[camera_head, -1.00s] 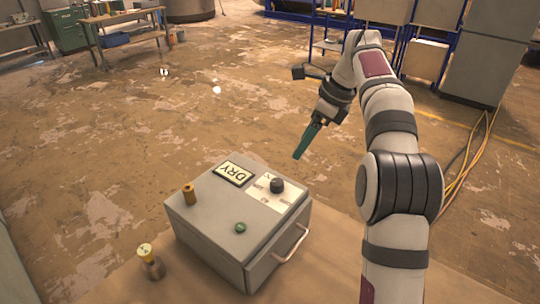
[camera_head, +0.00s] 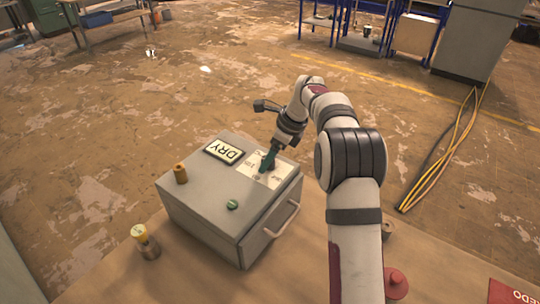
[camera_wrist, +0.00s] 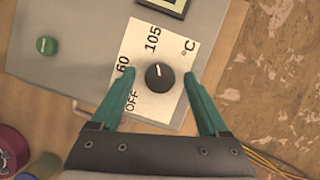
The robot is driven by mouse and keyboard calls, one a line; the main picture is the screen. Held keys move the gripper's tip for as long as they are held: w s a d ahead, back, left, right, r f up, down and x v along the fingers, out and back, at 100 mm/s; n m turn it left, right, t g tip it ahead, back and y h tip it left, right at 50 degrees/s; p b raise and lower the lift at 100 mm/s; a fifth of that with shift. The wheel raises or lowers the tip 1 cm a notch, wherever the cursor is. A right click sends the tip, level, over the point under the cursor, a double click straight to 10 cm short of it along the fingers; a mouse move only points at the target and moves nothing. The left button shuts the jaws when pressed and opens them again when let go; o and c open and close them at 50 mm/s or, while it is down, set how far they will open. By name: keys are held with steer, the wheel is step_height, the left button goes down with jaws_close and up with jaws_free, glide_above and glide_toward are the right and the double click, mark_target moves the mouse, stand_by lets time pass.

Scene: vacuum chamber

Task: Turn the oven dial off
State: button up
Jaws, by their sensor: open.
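The oven (camera_head: 215,205) is a grey box with a "DRY" label on top, standing on a brown table. Its black dial (camera_wrist: 160,77) sits on a white plate (camera_wrist: 140,45) marked 60, 105, °C and OFF. In the wrist view the dial's white mark points up, slightly left, near the 105 rather than OFF. My gripper (camera_wrist: 162,88) has green fingers, open, one on each side of the dial with a gap to each. In the head view my gripper (camera_head: 268,162) is down at the plate and hides the dial.
A green button (camera_head: 232,205) and a brass cylinder (camera_head: 180,173) are on the oven top. A handle (camera_head: 283,220) juts from its front. A yellow-topped cylinder (camera_head: 146,243) stands at left; a red object (camera_head: 396,283) lies beside my arm.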

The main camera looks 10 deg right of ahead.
steer(key=shift+c, duration=0.3)
jaws_close()
steer(key=shift+n, duration=0.3)
steer(key=n, duration=0.1)
steer(key=n+g, duration=0.1)
steer(key=n, duration=0.1)
steer(key=shift+w+d+g+y, duration=0.1)
steer(key=shift+g+y, duration=0.2)
steer(key=shift+w+n+g, duration=0.1)
steer(key=shift+n+g, duration=0.5)
steer(key=shift+n, duration=1.4)
